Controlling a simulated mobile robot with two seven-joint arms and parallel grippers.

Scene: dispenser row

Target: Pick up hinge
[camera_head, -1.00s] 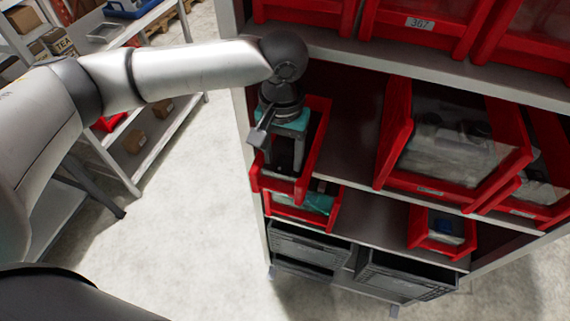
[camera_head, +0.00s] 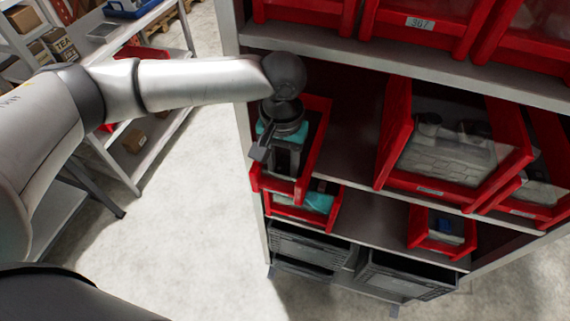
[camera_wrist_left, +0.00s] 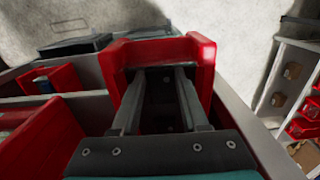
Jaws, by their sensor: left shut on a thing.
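My left gripper (camera_head: 284,170) reaches down into a narrow red bin (camera_head: 309,150) at the left end of the middle shelf. In the left wrist view the two fingers (camera_wrist_left: 166,76) point into the same red bin (camera_wrist_left: 203,55). The fingers are shut on a dark piece, the hinge (camera_wrist_left: 160,100), which shows only as a dark surface with small light spots between them. Its full outline is hidden by the fingers and shadow. In the head view the hinge cannot be made out. My right gripper is in neither view.
A wide red bin (camera_head: 401,150) with clear-wrapped parts stands right on the same shelf. Smaller red bins (camera_head: 325,217) and grey crates (camera_head: 310,250) sit below. The upper shelf edge (camera_head: 400,65) runs close above my wrist. Open floor (camera_head: 190,230) lies left of the rack.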

